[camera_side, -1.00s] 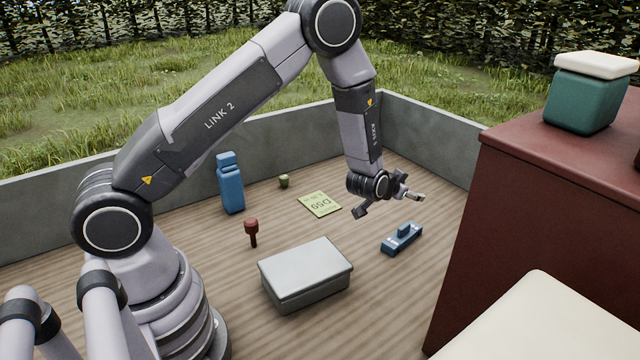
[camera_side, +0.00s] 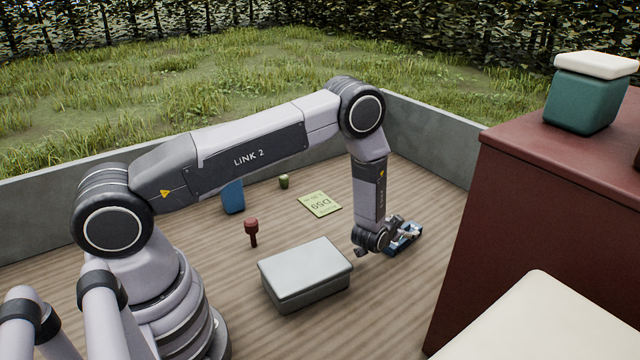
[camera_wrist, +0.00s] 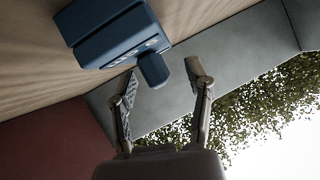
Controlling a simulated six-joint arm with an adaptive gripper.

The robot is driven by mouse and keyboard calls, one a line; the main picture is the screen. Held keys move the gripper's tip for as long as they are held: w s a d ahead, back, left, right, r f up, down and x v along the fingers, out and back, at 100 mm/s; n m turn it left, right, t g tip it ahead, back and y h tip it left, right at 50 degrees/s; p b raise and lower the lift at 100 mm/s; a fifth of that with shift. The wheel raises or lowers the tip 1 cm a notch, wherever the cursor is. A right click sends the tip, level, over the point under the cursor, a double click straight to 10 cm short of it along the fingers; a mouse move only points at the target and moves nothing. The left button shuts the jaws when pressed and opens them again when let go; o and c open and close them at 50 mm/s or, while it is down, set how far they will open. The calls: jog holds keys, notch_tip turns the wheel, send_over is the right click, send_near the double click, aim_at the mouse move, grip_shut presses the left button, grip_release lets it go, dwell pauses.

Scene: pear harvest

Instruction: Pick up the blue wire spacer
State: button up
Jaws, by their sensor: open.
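The blue wire spacer (camera_side: 408,244) lies on the wooden deck in the side view, partly hidden by my gripper (camera_side: 384,244). My gripper is low over the deck, right at the spacer. In the wrist view the spacer (camera_wrist: 103,27) fills the upper left, with a raised block and a rounded knob. The open fingers of my gripper (camera_wrist: 162,80) point toward it, and the knob appears between the fingertips. I cannot tell whether either finger touches it.
A grey lidded box (camera_side: 305,272) stands left of my gripper. A red-topped peg (camera_side: 251,230), a yellow-green card (camera_side: 319,204), a small green item (camera_side: 284,181) and a blue bottle (camera_side: 233,198) are farther left. A dark red cabinet (camera_side: 540,210) rises at right.

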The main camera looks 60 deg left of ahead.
jog(key=shift+c, duration=0.2)
grip_shut()
jog(key=shift+f, duration=0.1)
dwell(0.4)
